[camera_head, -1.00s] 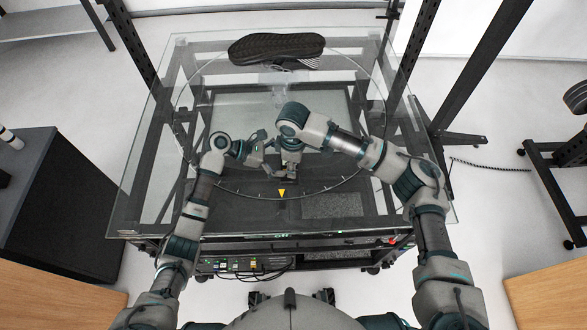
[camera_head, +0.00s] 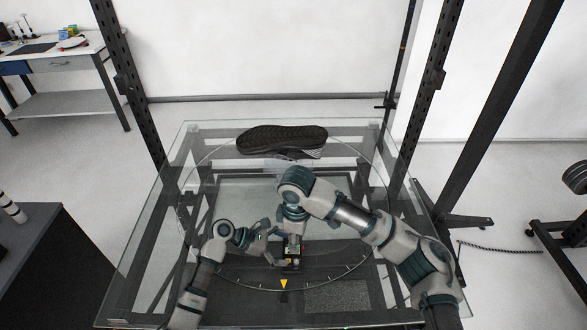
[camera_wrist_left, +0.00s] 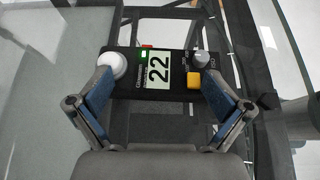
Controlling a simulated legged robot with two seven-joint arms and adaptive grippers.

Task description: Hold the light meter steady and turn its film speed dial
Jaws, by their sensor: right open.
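The light meter (camera_head: 290,264) is a small dark box on the glass turntable (camera_head: 335,262). In the left wrist view the meter (camera_wrist_left: 158,70) shows a pale green display reading 22, a white dome (camera_wrist_left: 113,65), a yellow button (camera_wrist_left: 194,81) and a grey dial (camera_wrist_left: 201,58) marked ISO. My left gripper (camera_head: 274,248) reaches the meter from the left. In the wrist view its blue-padded fingers (camera_wrist_left: 158,85) flank the meter's two ends; firm contact is unclear. My right gripper (camera_head: 292,240) points down just above the meter, open; its fingertips are small and partly hidden.
A yellow triangle marker (camera_head: 284,284) is in front of the meter. Dark frame posts (camera_head: 425,80) rise at both sides. A workbench (camera_head: 62,60) stands far left. The glass around the meter is largely clear.

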